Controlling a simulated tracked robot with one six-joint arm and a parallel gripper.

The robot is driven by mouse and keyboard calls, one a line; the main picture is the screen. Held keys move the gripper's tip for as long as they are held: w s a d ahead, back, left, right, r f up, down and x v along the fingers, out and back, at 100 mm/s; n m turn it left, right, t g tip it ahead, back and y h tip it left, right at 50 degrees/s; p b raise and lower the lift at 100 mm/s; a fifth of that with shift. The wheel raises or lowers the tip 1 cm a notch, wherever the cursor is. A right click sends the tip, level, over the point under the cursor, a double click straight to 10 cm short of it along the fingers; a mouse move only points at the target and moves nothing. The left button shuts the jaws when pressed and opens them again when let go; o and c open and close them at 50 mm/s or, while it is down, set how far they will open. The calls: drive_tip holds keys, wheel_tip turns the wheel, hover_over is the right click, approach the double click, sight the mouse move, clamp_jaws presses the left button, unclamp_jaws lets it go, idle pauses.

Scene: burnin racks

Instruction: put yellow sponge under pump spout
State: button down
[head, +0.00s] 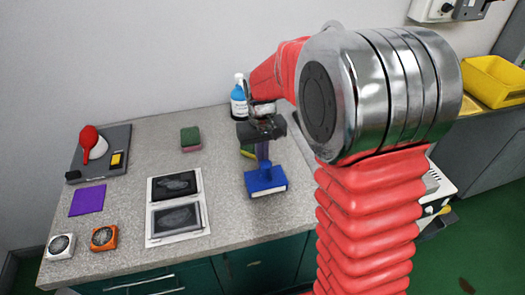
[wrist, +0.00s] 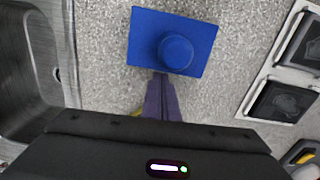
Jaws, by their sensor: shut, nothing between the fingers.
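A sponge with a yellow lower edge and a green top (head: 247,153) lies on the counter behind my gripper, mostly hidden by it. A yellow sliver (wrist: 137,113) shows left of the fingers in the wrist view. In the wrist view the fingertips (wrist: 161,76) appear at the edge of a blue block.
The blue block with a round knob (head: 265,181) stands by my fingertips. A green-topped sponge with a pinkish base (head: 190,139), a framed pair of dark panels (head: 177,207), a purple cloth (head: 87,200) and two dial devices (head: 104,237) lie left. A sink (wrist: 30,70) borders the counter.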

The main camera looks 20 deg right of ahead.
drive_tip(key=shift+f, duration=0.6)
drive_tip(key=shift+w+f, duration=0.2)
drive_tip(key=shift+w, duration=0.05)
drive_tip(key=shift+w+a+r, duration=0.1)
drive_tip(key=shift+w, duration=1.65)
